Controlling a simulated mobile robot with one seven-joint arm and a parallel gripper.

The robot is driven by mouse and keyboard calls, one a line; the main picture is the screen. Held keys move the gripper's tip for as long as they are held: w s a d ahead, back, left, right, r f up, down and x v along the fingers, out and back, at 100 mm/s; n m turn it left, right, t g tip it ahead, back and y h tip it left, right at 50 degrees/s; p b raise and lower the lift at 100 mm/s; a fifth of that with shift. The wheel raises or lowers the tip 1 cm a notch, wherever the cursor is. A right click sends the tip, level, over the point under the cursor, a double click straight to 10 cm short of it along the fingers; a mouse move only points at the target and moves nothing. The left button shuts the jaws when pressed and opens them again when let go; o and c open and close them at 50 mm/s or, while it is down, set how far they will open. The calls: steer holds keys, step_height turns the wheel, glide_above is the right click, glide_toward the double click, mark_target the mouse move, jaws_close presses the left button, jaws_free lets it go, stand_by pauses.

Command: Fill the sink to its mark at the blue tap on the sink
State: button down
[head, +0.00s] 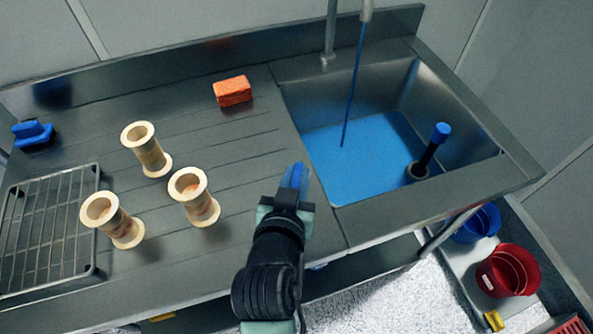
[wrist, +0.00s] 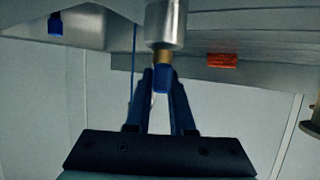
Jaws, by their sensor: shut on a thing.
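The steel sink (head: 450,102) has blue water (head: 362,160) over its floor. A thin blue stream (head: 351,105) runs into it from the spout (head: 366,10). No fill mark can be made out. A dark standpipe with a blue top (head: 440,133) stands in the sink's right part. My gripper (head: 294,178) is at the sink's front left rim. In the wrist view its fingers (wrist: 161,92) are shut on the blue tap handle (wrist: 162,78), which has a brass neck and steel body. In the head view the fingers hide the handle.
An orange sponge (head: 232,91), several pale spools (head: 146,150), a wire rack (head: 45,230) and a blue object (head: 33,134) lie on the drainboard left of the sink. Red (head: 508,271) and blue (head: 475,223) buckets stand below at the right.

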steer(key=m+g+h+b, duration=0.1)
steer(key=m+h, duration=0.2)
steer(key=m+g+h+b, duration=0.1)
steer(key=m+h+b, duration=0.1)
steer(key=h, duration=0.1)
steer(key=shift+a+m+g, duration=0.2)
steer(key=shift+m+g, duration=0.2)
steer(key=shift+d+f+m+g+h+b, duration=0.1)
steer(key=shift+m+g+h+b, duration=0.9)
steer(key=shift+m+g+h, duration=1)
steer(key=shift+s+m+g, duration=0.1)
steer(key=shift+m+g, duration=0.2)
steer(key=shift+m, duration=0.1)
